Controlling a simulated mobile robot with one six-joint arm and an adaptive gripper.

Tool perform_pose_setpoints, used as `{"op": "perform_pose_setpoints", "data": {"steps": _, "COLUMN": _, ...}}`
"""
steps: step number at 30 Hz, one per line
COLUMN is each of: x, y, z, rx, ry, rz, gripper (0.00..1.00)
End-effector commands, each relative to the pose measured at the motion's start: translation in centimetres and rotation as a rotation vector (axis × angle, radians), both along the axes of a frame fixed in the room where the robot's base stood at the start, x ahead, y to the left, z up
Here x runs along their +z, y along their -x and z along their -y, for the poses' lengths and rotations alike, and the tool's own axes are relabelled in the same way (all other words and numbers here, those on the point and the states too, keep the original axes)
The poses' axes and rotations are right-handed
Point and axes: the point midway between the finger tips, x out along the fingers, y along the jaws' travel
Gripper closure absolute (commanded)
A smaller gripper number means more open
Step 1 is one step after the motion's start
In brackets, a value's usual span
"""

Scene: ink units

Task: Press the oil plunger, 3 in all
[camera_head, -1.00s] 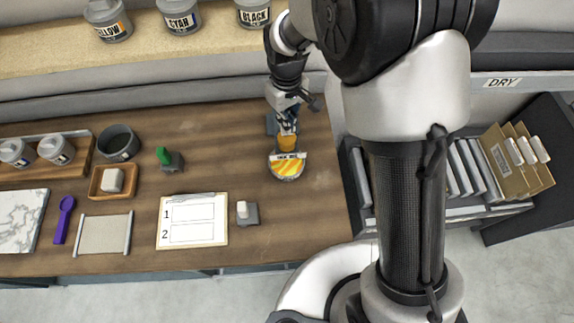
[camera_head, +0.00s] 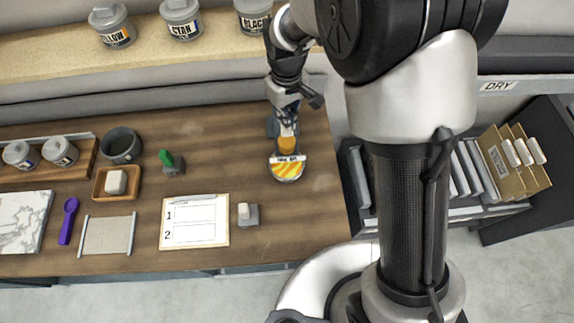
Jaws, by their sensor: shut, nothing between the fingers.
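The oil dispenser (camera_head: 287,146) stands near the right end of the wooden bench. Its body is orange, with a white label and a yellow-and-orange striped rounded base in front. My gripper (camera_head: 288,132) is shut and empty, pointing down at the top of the dispenser. The fingertips overlap the dispenser's top in the picture, and the plunger is hidden behind them. I cannot tell whether they touch it or how far down it is.
A clipboard (camera_head: 195,221) with boxes 1 and 2 and a small grey block with a white top (camera_head: 247,215) lie to the left. A green-handled stamp (camera_head: 171,161), a dark bowl (camera_head: 121,145) and a purple spoon (camera_head: 68,221) are farther left. Ink jars (camera_head: 181,18) line the shelf behind.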

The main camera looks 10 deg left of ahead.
Motion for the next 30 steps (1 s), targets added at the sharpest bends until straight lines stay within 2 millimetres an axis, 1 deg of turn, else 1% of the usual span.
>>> {"op": "perform_pose_setpoints", "data": {"steps": 17, "x": -0.2, "y": 0.0, "z": 0.0, "rx": 0.000, "ry": 0.000, "rz": 0.000, "gripper": 1.00}}
{"op": "perform_pose_setpoints", "data": {"steps": 30, "x": -1.7, "y": 0.0, "z": 0.0, "rx": 0.000, "ry": 0.001, "rz": -0.001, "gripper": 1.00}}
